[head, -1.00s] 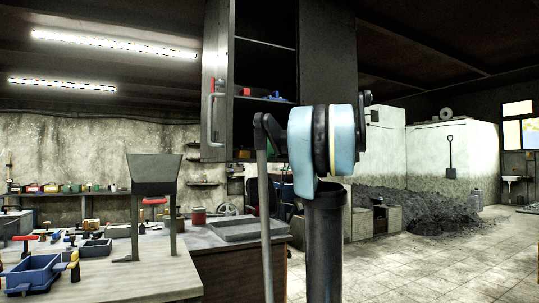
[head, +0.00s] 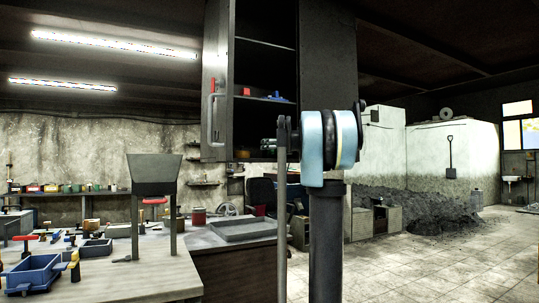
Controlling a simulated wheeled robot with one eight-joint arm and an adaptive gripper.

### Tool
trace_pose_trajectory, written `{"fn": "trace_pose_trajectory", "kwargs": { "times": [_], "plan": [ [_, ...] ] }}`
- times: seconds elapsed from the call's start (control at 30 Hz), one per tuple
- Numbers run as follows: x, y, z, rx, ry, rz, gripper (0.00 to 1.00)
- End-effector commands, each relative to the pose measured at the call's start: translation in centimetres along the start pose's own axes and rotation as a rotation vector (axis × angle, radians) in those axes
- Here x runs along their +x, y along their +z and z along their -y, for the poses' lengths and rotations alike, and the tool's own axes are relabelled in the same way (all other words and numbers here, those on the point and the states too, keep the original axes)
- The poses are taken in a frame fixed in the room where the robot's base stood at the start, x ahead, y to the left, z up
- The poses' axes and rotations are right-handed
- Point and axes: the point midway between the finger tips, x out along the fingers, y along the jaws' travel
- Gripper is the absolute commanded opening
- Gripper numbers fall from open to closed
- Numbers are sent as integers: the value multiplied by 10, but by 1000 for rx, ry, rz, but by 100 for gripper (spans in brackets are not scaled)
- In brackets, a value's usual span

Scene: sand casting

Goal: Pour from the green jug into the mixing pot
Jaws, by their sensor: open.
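I cannot make out a green jug in the head view. I cannot tell which vessel is the mixing pot. A small reddish-brown can (head: 198,216) stands on the workbench near the grey tray. My arm's blue-and-black joint and dark links stand in front of the tall cabinet. My gripper cannot be made out; a small dark part left of the joint is too unclear to name.
A tall dark cabinet (head: 328,70) is open, with small red and blue things on its shelf. The workbench (head: 150,275) holds a dark hopper (head: 154,175) on legs, a blue box (head: 33,274), a grey tray (head: 240,231) and tools. Tiled floor (head: 420,270) at right is clear.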

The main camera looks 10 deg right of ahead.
Motion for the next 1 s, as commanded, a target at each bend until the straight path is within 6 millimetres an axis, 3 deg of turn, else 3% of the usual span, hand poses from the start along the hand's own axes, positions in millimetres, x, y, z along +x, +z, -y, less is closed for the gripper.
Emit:
{"fn": "trace_pose_trajectory", "kwargs": {
  "times": [0.1,0.33,0.5,0.6,0.87,1.0],
  "plan": [
    [11,0,0,0,1,0,69],
    [12,0,0,0,0,0,67],
    [12,0,0,0,0,0,28],
    [12,0,0,0,0,0,11],
    [11,1,0,0,0,0,11],
    [12,11,0,0,0,0,11]
  ]
}}
